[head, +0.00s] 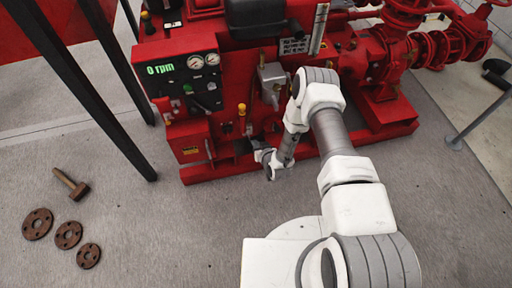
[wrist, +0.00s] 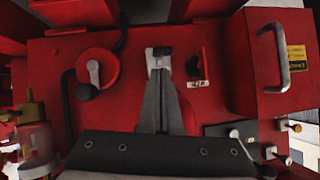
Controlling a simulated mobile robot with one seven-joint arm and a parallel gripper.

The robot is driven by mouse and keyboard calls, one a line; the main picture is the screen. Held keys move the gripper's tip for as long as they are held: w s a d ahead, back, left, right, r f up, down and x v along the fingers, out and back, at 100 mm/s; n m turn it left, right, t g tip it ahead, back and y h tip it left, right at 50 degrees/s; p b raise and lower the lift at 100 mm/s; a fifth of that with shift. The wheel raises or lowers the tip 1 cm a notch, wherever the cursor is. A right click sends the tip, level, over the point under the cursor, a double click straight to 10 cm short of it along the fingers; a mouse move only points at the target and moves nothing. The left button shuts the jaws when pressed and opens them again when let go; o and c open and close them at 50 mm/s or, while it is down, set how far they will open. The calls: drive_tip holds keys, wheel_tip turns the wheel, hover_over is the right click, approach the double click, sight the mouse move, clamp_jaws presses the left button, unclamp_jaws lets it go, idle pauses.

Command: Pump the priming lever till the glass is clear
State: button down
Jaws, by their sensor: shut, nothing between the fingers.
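My gripper (head: 268,160) is low in front of the red pumpset in the head view, close to its base. In the wrist view my gripper (wrist: 159,62) is shut, its fingers together over a red panel. A lever with a grey arm and black knob (wrist: 88,90) sits on a round red boss left of the fingers, apart from them. I cannot tell whether it is the priming lever. A translucent bowl under a brass fitting (wrist: 36,138), possibly the glass, is at the lower left. I cannot tell whether it is clear.
A black switch with a small label (wrist: 196,66) is right of the fingers. A red box (wrist: 282,85) with a metal handle stands beyond it. The gauge panel (head: 185,85) reads 0 rpm.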

drive_tip(key=f+p+v, duration=0.1)
drive_tip(key=p+v, duration=0.2)
drive_tip(key=v, duration=0.7)
drive_tip(key=shift+s+d+p, duration=0.25)
drive_tip(key=shift+s+p, duration=0.15)
drive_tip(key=shift+s, duration=0.05)
drive_tip(key=shift+r, duration=0.15)
